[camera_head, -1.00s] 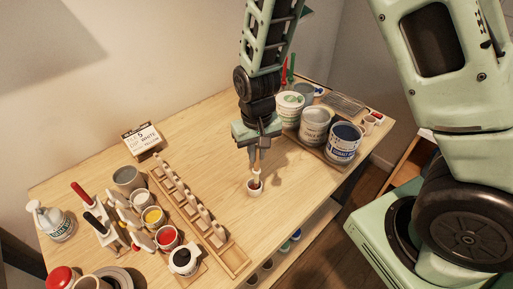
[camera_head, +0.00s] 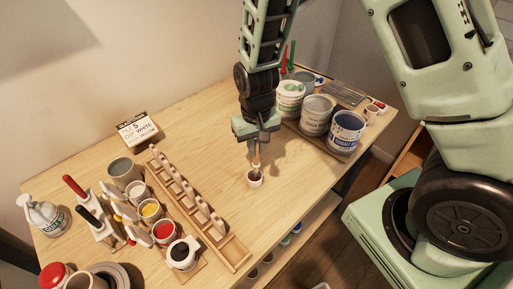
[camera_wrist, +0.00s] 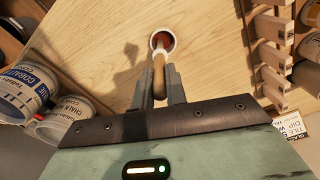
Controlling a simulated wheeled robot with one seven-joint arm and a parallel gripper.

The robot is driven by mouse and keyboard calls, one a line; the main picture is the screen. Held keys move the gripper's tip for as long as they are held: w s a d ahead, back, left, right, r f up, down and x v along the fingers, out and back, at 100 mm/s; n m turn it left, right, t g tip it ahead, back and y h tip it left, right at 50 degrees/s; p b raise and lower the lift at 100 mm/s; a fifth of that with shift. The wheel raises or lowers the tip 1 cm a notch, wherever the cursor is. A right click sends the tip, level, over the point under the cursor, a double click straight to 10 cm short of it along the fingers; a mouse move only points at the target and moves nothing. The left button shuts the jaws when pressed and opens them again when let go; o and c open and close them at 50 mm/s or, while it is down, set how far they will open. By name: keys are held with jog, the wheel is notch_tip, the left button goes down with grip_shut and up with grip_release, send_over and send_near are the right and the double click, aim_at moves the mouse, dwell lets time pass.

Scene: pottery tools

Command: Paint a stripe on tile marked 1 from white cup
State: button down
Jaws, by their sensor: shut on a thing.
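My gripper (camera_head: 257,140) is shut on a brush with a wooden handle (camera_wrist: 158,75). A paint cup with white contents (camera_head: 138,190) stands in the row at left. A wooden rack (camera_head: 235,252) holds several pale upright tiles (camera_head: 200,208); I cannot read their numbers.
Yellow (camera_head: 150,209), red (camera_head: 165,233) and black (camera_head: 183,252) paint cups stand beside the rack, with brushes in a holder (camera_head: 98,222). A sign (camera_head: 138,129) stands behind. Large paint cans (camera_head: 345,133) stand at right. Bare table lies between rack and cans.

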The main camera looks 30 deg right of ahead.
jog(key=shift+w+a, duration=0.2)
jog(key=shift+a, duration=0.25)
jog(key=shift+s+d, duration=0.25)
jog(key=shift+s, duration=0.6)
jog(key=shift+w+d, duration=0.25)
jog(key=shift+w, duration=0.05)
jog(key=shift+w+a+p, duration=0.1)
jog(key=shift+a+p, duration=0.2)
jog(key=shift+a, duration=0.15)
